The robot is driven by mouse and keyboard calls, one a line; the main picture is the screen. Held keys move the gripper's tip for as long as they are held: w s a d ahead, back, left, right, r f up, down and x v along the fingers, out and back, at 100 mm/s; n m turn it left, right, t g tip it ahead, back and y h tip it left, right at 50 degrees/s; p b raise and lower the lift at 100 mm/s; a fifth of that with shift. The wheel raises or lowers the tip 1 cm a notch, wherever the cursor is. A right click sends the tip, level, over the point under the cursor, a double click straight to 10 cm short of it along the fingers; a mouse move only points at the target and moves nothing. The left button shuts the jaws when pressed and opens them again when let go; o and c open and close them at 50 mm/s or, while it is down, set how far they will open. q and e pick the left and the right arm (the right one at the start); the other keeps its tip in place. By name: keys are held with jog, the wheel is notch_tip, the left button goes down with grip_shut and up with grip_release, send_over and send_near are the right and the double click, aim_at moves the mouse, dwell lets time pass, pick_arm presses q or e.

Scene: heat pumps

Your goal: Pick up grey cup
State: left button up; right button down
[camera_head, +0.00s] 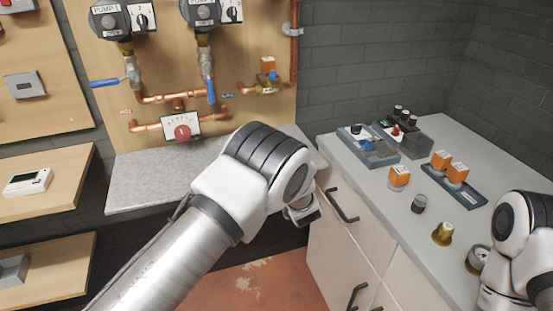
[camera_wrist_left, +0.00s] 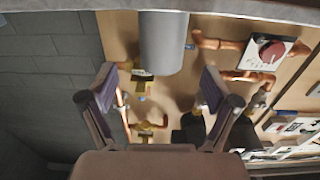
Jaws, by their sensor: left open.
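The grey cup (camera_wrist_left: 164,42) shows in the left wrist view as a plain grey cylinder, in a picture that looks upside down. It meets the pale surface at the top edge of that view. My left gripper (camera_wrist_left: 158,82) is open and empty, its two fingers spread wide. The cup lies ahead of the fingers, roughly between them in the picture, and I cannot tell how far off it is. In the head view my left arm hides the cup and the left fingers. My right arm shows at the right edge; its fingers are out of view.
A grey stone shelf (camera_head: 145,190) runs under the pipe panel (camera_head: 255,45). The right counter (camera_head: 375,185) holds a blue-grey tray (camera_head: 473,197), orange-topped parts (camera_head: 399,177), a brass fitting (camera_head: 442,234) and a dark-topped small part (camera_head: 419,203). The shelf's left part is clear.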

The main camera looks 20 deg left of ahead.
pick_arm(q)
jog(key=p+x, duration=0.1)
jog(key=x, duration=0.5)
jog(key=shift+w+a, duration=0.25)
jog(key=shift+a, duration=0.05)
jog(key=shift+w+a+r, duration=0.15)
jog(key=shift+w, duration=0.1)
jog(key=c, duration=1.2)
